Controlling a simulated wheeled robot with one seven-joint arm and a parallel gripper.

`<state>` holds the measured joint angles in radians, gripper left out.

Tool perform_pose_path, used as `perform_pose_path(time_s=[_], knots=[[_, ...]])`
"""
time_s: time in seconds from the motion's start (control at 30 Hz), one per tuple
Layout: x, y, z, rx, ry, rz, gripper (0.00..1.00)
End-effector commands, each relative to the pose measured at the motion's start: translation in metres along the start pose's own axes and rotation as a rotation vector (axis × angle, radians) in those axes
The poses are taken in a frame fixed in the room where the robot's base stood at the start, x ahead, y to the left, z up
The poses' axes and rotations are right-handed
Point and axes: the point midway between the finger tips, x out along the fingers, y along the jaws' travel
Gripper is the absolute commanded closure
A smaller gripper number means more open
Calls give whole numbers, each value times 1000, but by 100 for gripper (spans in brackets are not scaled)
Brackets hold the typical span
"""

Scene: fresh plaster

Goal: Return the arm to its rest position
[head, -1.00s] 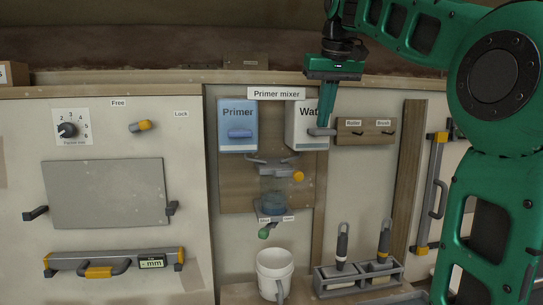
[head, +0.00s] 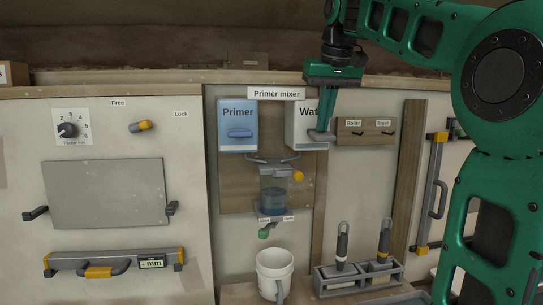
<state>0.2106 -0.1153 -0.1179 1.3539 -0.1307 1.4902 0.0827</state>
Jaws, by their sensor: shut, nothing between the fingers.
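My gripper (head: 321,136) is green and points down in the upper right of the head view. Its fingers look shut with nothing between them. It is in front of the white water container (head: 300,138) and hides the right part of its label. My green arm fills the right side of the view, bent, with its forearm running to the upper left. I cannot tell whether the fingertips touch the container.
A white bucket (head: 275,262) stands below. A rack (head: 345,281) with two handled tools is at lower right. Hooks (head: 367,123) and a yellow-ended level (head: 435,190) are near my arm.

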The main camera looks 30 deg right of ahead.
Motion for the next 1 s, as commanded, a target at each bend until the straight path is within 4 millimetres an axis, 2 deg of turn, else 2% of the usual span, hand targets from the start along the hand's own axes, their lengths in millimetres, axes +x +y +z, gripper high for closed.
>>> perform_pose_path(time_s=[0.3,1.0], knots=[[-17,0,-8,0,0,0,100],[-14,1,-6,0,1,1,100]])
